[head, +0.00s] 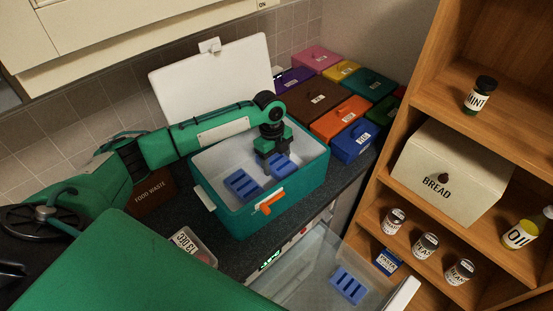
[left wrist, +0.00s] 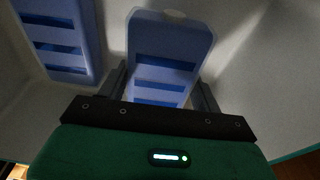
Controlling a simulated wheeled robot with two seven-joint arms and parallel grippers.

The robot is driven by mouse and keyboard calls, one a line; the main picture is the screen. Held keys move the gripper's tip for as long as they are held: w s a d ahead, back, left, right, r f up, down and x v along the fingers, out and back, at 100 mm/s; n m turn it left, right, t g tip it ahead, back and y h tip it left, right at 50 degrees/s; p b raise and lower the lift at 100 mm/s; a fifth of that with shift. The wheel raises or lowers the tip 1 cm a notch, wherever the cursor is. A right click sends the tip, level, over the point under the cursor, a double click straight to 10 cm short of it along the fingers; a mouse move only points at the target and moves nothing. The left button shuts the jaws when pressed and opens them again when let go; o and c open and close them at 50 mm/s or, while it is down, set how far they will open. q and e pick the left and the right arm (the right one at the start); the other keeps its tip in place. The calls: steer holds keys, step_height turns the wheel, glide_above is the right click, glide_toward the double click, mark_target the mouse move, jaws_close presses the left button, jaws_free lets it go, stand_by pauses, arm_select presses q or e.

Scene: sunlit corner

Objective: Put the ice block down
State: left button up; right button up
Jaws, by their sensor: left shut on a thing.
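My left gripper (head: 269,166) is inside the open teal cool box (head: 262,213), pointing down, and is shut on a blue ice block (head: 283,166). The left wrist view shows this ice block (left wrist: 168,45) between the two fingers, with dark slots across its face. A second blue ice block (head: 243,185) lies in the box to the left of the held one; it also shows in the left wrist view (left wrist: 55,40). Whether the held block touches the box floor cannot be told. My right gripper is not in view.
The box's white lid (head: 215,75) stands open behind. Another blue ice block (head: 348,284) lies in the open clear drawer below. Several coloured boxes (head: 340,118) fill the counter's back right. A wooden shelf (head: 410,187) stands at the right. A clear tub (head: 192,243) sits in front.

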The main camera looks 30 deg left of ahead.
mark_target(273, 157)
arm_select(q)
steer(key=shift+f, duration=0.3)
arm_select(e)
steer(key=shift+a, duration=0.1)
arm_select(q)
steer(key=o, duration=1.2)
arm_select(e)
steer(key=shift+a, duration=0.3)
arm_select(q)
steer(key=shift+r, duration=0.1)
steer(key=shift+r, duration=0.35)
steer(key=r+b, duration=0.1)
steer(key=r, duration=0.3)
steer(key=a+r+b, duration=0.1)
steer(key=r, duration=0.3)
steer(key=r+b, duration=0.1)
steer(key=r, duration=0.3)
steer(key=shift+w+a+r+b, duration=0.1)
steer(key=shift+w+a+b, duration=0.2)
steer(key=shift+b, duration=0.1)
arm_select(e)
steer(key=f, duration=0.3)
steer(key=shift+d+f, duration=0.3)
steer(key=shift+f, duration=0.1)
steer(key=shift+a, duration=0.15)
